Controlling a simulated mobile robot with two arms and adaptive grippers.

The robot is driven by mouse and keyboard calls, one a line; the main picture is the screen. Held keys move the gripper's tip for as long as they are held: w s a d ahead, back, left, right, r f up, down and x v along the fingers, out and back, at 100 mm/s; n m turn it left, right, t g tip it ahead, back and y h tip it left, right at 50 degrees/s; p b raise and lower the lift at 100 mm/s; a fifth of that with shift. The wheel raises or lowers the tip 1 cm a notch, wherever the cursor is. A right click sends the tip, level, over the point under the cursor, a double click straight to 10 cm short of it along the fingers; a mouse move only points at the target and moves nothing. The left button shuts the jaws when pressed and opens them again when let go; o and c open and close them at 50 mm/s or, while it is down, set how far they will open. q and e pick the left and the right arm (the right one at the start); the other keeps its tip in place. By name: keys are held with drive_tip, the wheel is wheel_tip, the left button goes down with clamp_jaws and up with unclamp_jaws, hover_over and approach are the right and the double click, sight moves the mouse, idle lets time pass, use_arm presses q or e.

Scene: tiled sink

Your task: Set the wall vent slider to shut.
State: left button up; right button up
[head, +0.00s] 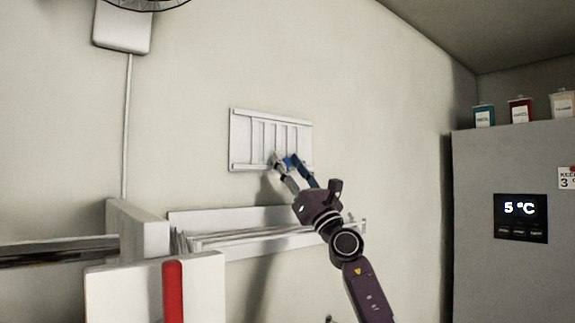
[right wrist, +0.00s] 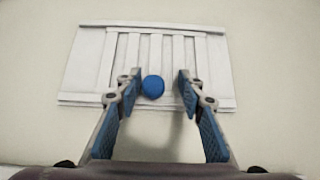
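The white wall vent (head: 271,140) with upright slats is fixed to the wall in the middle of the head view. It also fills the upper part of the right wrist view (right wrist: 90,60). In the head view my right gripper (head: 295,165) is at the vent's lower right part and partly hides the knob. My left gripper is not in view.
A white rack or shelf (head: 190,217) stands out from the wall below the vent. White panels, one with a red strip (head: 173,290), are at lower left. A grey fridge (head: 480,180) with small containers on top stands at right.

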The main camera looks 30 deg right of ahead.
drive_tip(key=shift+a, duration=0.1)
drive_tip(key=shift+w+a+r+y, duration=0.1)
drive_tip(key=shift+r+y, duration=0.2)
wheel_tip(320, 180, up, 9)
drive_tip(key=shift+r, duration=0.15)
idle(0.8)
